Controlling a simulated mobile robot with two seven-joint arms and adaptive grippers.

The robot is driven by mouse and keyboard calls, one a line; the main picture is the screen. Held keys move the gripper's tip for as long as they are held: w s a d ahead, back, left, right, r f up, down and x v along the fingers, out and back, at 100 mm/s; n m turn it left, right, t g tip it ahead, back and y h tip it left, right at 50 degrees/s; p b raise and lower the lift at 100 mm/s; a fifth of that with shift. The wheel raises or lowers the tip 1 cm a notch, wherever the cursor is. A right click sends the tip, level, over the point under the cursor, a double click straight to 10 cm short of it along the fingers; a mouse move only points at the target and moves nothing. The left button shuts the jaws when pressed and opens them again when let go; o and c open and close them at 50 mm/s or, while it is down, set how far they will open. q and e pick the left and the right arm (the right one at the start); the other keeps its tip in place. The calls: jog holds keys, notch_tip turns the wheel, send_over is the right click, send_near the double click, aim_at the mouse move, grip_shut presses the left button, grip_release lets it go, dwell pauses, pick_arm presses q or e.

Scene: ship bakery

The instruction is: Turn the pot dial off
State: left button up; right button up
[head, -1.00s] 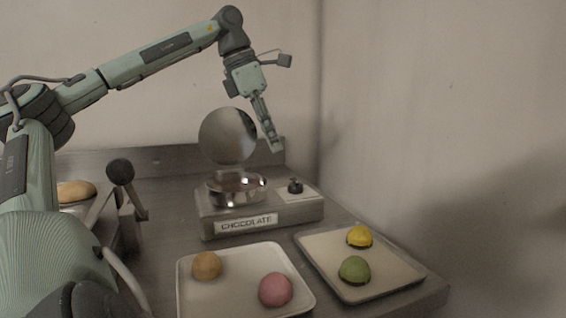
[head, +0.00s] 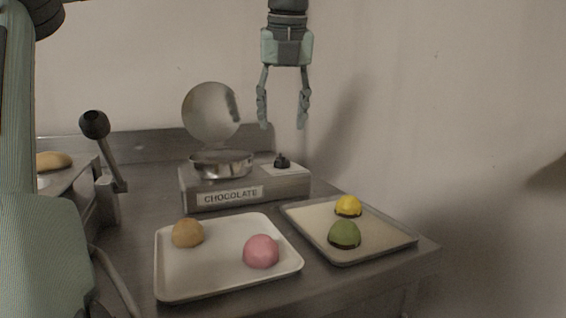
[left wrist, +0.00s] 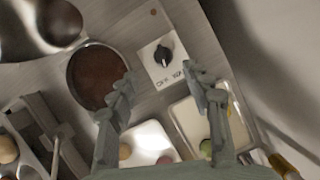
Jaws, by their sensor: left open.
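The pot dial (head: 282,161) is a black knob on a pale plate at the right of the steel chocolate warmer (head: 245,195). In the left wrist view the dial (left wrist: 163,55) shows from above, with small lettering beside its plate too blurred to read surely. My left gripper (head: 283,124) is open and empty, pointing down above the dial and apart from it. In the left wrist view its fingers (left wrist: 158,82) stand apart, with the dial beyond and between them. The pot (head: 222,164) is beside the dial and holds brown chocolate (left wrist: 97,77). My right gripper is out of view.
The pot's round lid (head: 211,112) stands raised behind the pot. A white tray (head: 180,286) with a tan and a pink ball and a second tray (head: 375,250) with a yellow and a green one lie in front. A black-knobbed lever (head: 95,125) stands at left. Walls close the back and right.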

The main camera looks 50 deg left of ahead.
aim_at(282, 155)
pick_arm(q)
jog(key=shift+n, duration=0.5)
jog(key=x, duration=0.8)
jog(key=shift+w+d+f+b, duration=0.1)
jog(key=shift+w+d+b, duration=0.05)
jog(key=shift+b, duration=0.15)
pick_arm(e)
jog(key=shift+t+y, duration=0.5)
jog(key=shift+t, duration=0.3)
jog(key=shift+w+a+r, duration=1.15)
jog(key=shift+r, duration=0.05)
pick_arm(q)
grip_shut()
